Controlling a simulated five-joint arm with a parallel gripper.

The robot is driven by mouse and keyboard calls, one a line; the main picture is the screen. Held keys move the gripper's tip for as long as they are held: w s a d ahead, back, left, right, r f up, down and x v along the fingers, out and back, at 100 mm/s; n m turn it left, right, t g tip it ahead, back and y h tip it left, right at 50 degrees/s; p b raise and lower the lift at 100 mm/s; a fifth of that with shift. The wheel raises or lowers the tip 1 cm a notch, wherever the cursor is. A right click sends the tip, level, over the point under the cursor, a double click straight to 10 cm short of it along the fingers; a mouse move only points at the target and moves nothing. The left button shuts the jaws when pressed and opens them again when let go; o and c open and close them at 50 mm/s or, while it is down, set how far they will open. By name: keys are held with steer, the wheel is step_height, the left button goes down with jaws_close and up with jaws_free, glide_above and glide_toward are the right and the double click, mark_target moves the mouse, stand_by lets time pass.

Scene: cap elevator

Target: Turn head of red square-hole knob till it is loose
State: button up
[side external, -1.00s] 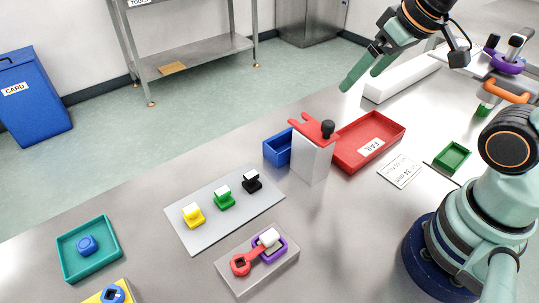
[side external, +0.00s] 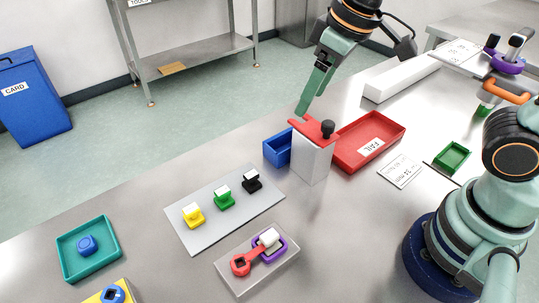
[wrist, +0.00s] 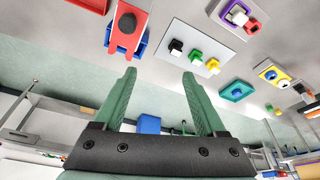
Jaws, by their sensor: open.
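A red piece with a dark hole in its rounded head (side external: 241,264) lies on a clear-grey block (side external: 240,287) at the front. Its arm runs towards a white cube (side external: 268,237) inside a purple ring (side external: 284,250). In the wrist view the red piece (wrist: 254,25) is at the upper right. Whether the hole is square is too small to tell. My gripper (side external: 304,108) is open and empty, well above and behind this block, near the top of a white post. In the wrist view its two green fingers (wrist: 159,74) stand apart.
The white post (side external: 312,160) carries a red forked piece (side external: 312,129) and a black knob (side external: 327,129). A blue bin (side external: 277,150) and a red FAIL tray (side external: 388,128) flank it. Yellow, green and black capped pieces stand on a grey plate (side external: 185,235).

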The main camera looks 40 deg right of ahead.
steer(key=s+a+f+n+g, duration=0.1)
steer(key=a+f+n, duration=0.1)
steer(key=a, duration=0.4)
steer(key=s+a+f+n+g, duration=0.1)
steer(key=a+f+n, duration=0.1)
steer(key=a, duration=0.5)
steer(key=n+g+h, duration=0.1)
steer(key=n, duration=0.2)
glide_toward(241, 265)
steer(key=f, duration=0.7)
steer(key=shift+w+a+f, duration=0.1)
steer(key=shift+w+f, duration=0.1)
steer(key=shift+f, duration=0.15)
jaws_close()
